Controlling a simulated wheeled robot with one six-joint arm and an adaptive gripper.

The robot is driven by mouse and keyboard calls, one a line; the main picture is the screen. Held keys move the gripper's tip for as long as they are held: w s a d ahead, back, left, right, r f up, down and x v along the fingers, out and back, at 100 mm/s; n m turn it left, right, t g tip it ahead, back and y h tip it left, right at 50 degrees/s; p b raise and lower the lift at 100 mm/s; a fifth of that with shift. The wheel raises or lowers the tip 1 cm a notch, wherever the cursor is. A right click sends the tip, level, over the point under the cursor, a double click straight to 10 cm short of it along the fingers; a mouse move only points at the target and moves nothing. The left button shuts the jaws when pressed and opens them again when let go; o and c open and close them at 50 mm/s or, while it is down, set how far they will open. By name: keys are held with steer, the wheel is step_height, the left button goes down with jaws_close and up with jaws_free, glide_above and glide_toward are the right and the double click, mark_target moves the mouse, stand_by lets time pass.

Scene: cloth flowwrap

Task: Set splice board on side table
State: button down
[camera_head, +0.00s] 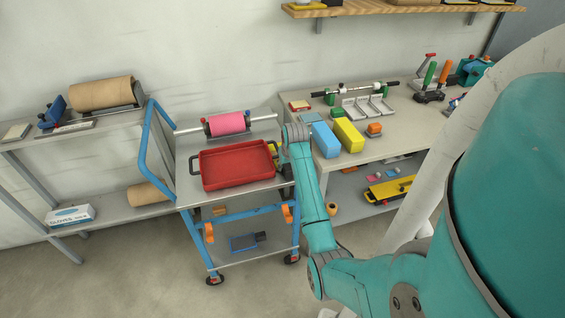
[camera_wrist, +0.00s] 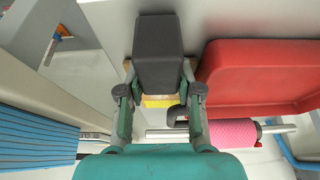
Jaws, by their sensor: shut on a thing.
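My gripper (camera_wrist: 158,95) is shut on a dark grey block (camera_wrist: 160,55), with a finger on each side. A yellow edge (camera_wrist: 157,101) shows just below the block; I cannot tell if both belong to the splice board. In the head view my wrist is by the right edge of the blue-framed trolley (camera_head: 262,186), beside the workbench, and it hides the fingers and most of the held thing. A grey-topped table (camera_head: 110,127) stands at the left; I cannot tell which surface is the side table.
A red tray (camera_head: 238,168) lies on the trolley, also seen in the wrist view (camera_wrist: 265,70). Behind it a pink roll (camera_head: 227,124) sits on a metal rod. Blue (camera_head: 325,140) and yellow (camera_head: 348,135) blocks stand near the workbench's left edge. A tan roll (camera_head: 100,93) is on the left table.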

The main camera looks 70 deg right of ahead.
steer(key=shift+f, duration=0.15)
steer(key=c, duration=0.8)
jaws_free()
steer(key=shift+o, duration=0.2)
